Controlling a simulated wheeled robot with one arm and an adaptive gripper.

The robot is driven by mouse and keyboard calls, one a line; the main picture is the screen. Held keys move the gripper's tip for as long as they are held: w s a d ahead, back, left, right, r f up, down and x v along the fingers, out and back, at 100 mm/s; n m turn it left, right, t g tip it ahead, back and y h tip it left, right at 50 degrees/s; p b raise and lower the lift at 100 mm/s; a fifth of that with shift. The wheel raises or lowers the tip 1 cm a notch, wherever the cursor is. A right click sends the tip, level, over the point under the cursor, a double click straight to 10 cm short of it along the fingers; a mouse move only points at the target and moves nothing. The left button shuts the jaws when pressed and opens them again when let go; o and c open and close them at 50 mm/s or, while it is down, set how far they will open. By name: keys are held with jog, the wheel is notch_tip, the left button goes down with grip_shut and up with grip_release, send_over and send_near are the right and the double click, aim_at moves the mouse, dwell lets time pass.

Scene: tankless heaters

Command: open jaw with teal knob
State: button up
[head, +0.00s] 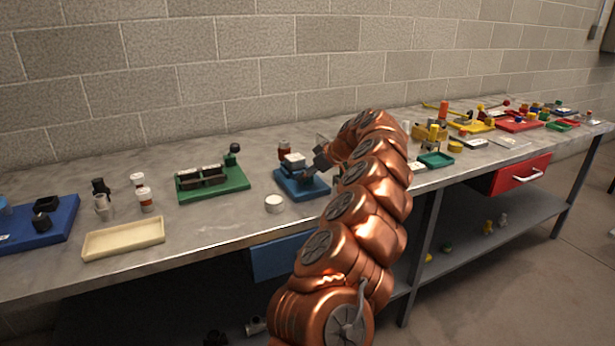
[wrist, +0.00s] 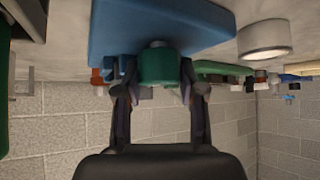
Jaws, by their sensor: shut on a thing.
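The jaw fixture (head: 290,184) is a blue base with a grey and white block on top, standing on the bench left of my arm in the head view. The wrist view looks upside down, with the blue base (wrist: 200,28) at the top. The teal knob (wrist: 158,68) sits at the fixture's side, between my two dark fingers. My gripper (wrist: 158,88) is shut on the knob, one finger on each side. In the head view my gripper (head: 317,163) reaches the fixture from the right, and the knob is not visible there.
A green fixture (head: 235,182) and a cream tray (head: 125,238) stand further left. A reddish-brown bottle (head: 284,150) is behind the fixture. A teal tray (head: 436,160) lies right of my arm.

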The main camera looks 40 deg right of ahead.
jog(key=shift+n+y, duration=0.3)
jog(key=shift+n, duration=0.1)
dwell(0.4)
jog(key=o, duration=1.1)
jog(key=shift+o, duration=0.2)
jog(key=shift+r, duration=0.1)
jog(key=v, duration=1.1)
jog(key=shift+s+r, duration=0.25)
jog(key=shift+r, duration=0.05)
jog(key=shift+d, duration=0.1)
